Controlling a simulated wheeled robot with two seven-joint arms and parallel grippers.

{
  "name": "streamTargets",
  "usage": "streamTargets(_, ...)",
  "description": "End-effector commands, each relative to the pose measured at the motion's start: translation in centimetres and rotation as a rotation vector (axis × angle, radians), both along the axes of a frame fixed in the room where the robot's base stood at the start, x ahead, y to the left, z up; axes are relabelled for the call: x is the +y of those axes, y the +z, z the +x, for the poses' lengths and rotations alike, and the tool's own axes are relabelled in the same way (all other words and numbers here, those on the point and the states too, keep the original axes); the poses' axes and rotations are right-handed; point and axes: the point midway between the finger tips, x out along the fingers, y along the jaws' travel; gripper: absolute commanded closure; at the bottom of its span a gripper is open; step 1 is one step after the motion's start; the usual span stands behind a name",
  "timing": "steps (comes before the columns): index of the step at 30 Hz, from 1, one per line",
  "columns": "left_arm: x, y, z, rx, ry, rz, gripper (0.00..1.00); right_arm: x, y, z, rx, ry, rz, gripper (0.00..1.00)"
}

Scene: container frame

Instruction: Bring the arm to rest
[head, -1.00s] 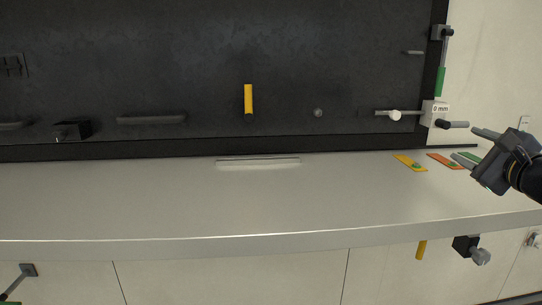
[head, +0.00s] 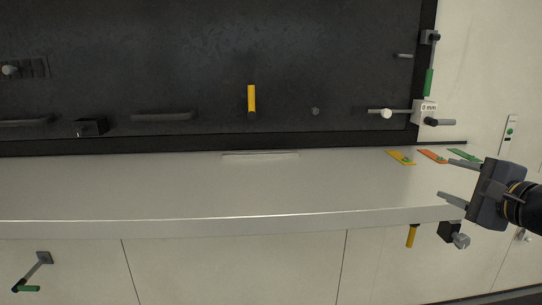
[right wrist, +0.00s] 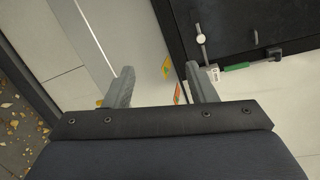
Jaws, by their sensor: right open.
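My right gripper (head: 458,182) is at the right side of the head view, over the right end of the grey counter (head: 180,190). Its two fingers are spread apart and nothing is between them. In the right wrist view, the open fingers of the right gripper (right wrist: 160,88) point toward the counter's end and the dark panel (right wrist: 245,40). My left gripper does not show in any view.
Yellow (head: 400,157), orange (head: 432,156) and green (head: 465,155) tags lie at the counter's right end. A white block with a rod (head: 424,110) sits on the dark panel's right edge. Handles hang below the counter, including a yellow one (head: 411,236). The counter's middle is clear.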

Motion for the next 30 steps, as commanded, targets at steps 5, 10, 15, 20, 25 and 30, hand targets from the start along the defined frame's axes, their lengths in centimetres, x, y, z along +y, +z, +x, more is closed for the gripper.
streamTargets(5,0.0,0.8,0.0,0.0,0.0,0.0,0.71,4.2,-3.1,-3.7,0.064,0.136,-0.203,0.49)
streamTargets(10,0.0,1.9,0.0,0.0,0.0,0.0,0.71,9.1,-8.3,-9.5,0.14,0.341,-0.492,0.49)
streamTargets(15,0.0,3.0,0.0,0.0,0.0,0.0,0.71,13.5,-16.0,-17.7,0.216,0.633,-0.864,0.49)
streamTargets(20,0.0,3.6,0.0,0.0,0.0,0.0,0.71,14.9,-21.5,-23.2,0.26,0.842,-1.11,0.49)
streamTargets(25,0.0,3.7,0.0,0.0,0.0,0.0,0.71,15.1,-24.0,-25.6,0.279,0.936,-1.218,0.49)
streamTargets(30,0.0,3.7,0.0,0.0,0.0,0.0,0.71,15.1,-24.2,-25.8,0.282,0.945,-1.225,0.49)
